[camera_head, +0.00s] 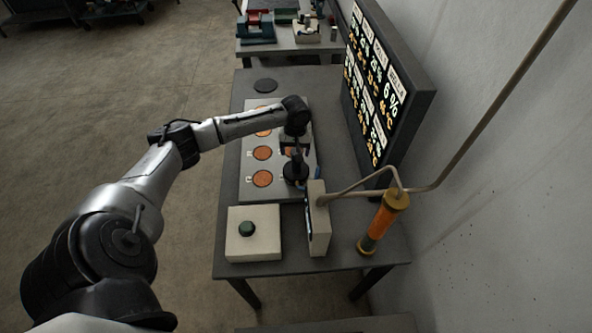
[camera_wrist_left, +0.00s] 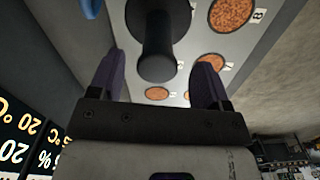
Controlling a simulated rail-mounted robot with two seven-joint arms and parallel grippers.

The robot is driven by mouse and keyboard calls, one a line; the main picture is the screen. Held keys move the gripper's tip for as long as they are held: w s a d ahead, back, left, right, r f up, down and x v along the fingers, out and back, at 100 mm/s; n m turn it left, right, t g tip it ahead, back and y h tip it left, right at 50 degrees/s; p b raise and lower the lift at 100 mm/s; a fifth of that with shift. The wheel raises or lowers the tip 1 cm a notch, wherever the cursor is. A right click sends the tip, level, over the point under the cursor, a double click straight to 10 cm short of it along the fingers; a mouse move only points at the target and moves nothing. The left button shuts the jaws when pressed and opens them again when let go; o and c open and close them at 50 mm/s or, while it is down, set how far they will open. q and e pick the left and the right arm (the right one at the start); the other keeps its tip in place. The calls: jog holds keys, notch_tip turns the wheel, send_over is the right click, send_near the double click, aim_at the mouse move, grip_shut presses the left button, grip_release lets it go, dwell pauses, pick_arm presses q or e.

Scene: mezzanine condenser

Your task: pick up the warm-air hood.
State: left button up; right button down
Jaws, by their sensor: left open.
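A black round piece with an upright knob-like handle (camera_head: 296,174), which looks like the warm-air hood, stands on the right column of the grey plate (camera_head: 250,190). In the left wrist view its dark handle (camera_wrist_left: 158,45) points toward my left gripper (camera_wrist_left: 158,78). The two fingers are open, one on each side of the handle's end, and do not visibly touch it. In the head view my left gripper (camera_head: 296,152) is just above the piece and partly hides it. My right gripper is not in view.
Orange-brown discs (camera_head: 262,179) lie in the plate. A cream box with a green button (camera_head: 246,229) and an upright cream unit (camera_head: 318,232) stand in front. A pipe joins an orange cylinder (camera_head: 383,222). A display (camera_head: 385,95) borders the right.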

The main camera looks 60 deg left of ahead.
aim_at(296, 165)
pick_arm(q)
jog(key=shift+d+f, duration=0.1)
jog(key=shift+f, duration=2.1)
jog(key=shift+c, duration=0.2)
jog(key=shift+w+r, duration=0.1)
grip_shut()
